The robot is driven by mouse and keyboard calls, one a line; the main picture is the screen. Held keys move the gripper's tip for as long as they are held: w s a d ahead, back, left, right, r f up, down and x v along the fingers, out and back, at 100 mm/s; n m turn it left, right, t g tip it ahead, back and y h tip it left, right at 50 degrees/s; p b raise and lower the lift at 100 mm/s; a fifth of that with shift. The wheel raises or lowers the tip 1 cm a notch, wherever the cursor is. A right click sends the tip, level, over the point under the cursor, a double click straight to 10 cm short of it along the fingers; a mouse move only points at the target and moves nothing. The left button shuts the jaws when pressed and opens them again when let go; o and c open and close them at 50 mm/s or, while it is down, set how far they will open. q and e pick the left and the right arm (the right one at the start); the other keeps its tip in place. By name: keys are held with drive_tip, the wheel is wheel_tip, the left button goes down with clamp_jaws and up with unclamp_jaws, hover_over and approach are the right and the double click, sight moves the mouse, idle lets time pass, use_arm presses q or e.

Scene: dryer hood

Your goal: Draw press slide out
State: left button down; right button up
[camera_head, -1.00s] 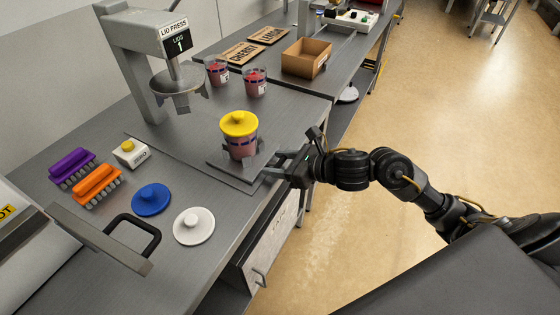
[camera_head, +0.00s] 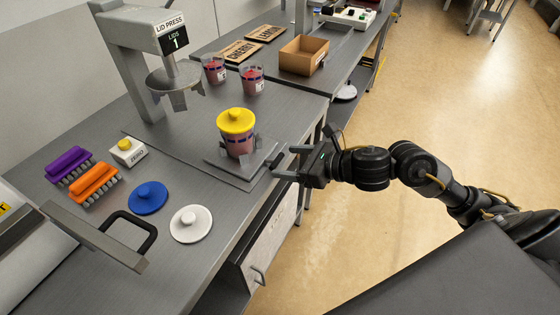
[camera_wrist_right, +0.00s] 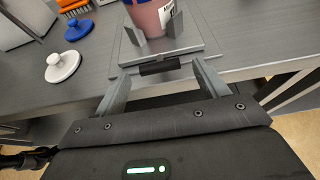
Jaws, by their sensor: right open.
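The press slide (camera_head: 262,154) is a grey plate with upright prongs, lying at the table's front edge, clear of the lid press head (camera_head: 174,78). A clear jar (camera_head: 239,148) of dark pink contents with a yellow lid (camera_head: 236,121) stands between its prongs. The slide's black handle (camera_wrist_right: 160,67) shows at its front edge in the right wrist view. My right gripper (camera_head: 284,163) is open and empty just off the slide's front edge. In the right wrist view its spread fingers (camera_wrist_right: 162,78) point at the handle, apart from it. My left gripper is out of view.
A blue lid (camera_head: 148,197), a white lid (camera_head: 190,223), purple (camera_head: 68,163) and orange (camera_head: 94,182) brushes and a yellow-button box (camera_head: 126,151) lie left. Two jars (camera_head: 252,79) and a cardboard box (camera_head: 304,55) stand behind.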

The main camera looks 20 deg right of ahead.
drive_tip(key=p+v, duration=0.1)
drive_tip(key=v, duration=0.5)
drive_tip(key=shift+s+d+p, duration=0.2)
drive_tip(key=shift+s+p, duration=0.1)
drive_tip(key=shift+p, duration=0.05)
drive_tip(key=shift+r, duration=0.15)
